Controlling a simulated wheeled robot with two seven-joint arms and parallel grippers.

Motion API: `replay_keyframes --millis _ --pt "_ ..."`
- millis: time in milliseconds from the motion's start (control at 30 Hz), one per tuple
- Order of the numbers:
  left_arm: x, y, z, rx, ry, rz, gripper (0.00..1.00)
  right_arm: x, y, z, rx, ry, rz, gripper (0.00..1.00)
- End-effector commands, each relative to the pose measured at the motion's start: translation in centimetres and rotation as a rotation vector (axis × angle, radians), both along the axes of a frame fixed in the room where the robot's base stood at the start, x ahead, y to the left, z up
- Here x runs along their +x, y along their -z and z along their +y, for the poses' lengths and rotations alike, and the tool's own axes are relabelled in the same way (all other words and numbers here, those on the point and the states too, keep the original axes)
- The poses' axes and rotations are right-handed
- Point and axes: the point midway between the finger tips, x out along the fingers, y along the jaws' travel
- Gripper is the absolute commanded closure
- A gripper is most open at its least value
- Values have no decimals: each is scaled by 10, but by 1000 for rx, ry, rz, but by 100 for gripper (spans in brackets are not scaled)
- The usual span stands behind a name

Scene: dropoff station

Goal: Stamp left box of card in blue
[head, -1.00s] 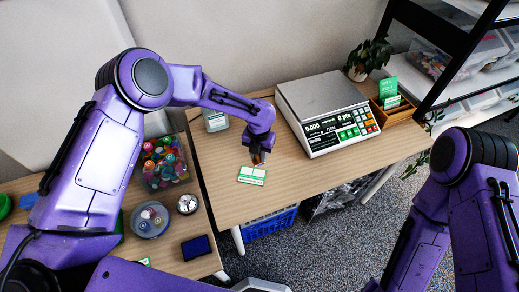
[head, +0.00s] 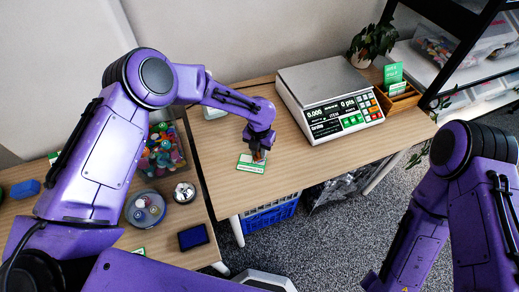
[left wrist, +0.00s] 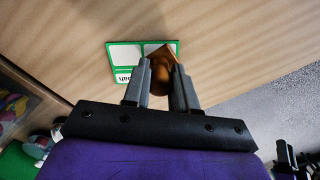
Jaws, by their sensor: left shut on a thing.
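A white card with green borders (head: 248,166) lies flat on the wooden table. It also shows in the left wrist view (left wrist: 123,54), with boxes side by side and a strip of print below. My left gripper (head: 258,153) is shut on a brown stamp, pointing down at the card. In the left wrist view the stamp (left wrist: 161,74) sits between the fingers (left wrist: 160,68) and covers much of the right-hand box; the left-hand box there looks blank. I cannot tell whether the stamp touches the card. My right gripper is out of view.
A dark blue pad (head: 193,237) lies on the left table (head: 165,250), near a bowl (head: 145,209), a small metal item (head: 184,192) and a bin of colourful things (head: 162,150). A scale (head: 330,98) stands right of the card. Bare wood surrounds the card.

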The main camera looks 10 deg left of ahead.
Motion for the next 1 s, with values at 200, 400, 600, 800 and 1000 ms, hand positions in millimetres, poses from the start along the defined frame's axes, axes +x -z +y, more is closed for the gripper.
replay_keyframes --millis 200,400,600,800,1000 --pt "0 0 0 0 0 0 93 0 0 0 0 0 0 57" --pt "0 0 0 0 0 0 93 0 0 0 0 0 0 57" --pt "0 2 0 0 -1 0 93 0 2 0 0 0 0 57" --pt "0 5 0 0 0 0 93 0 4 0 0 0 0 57" --pt "0 7 0 0 0 0 93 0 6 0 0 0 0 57"
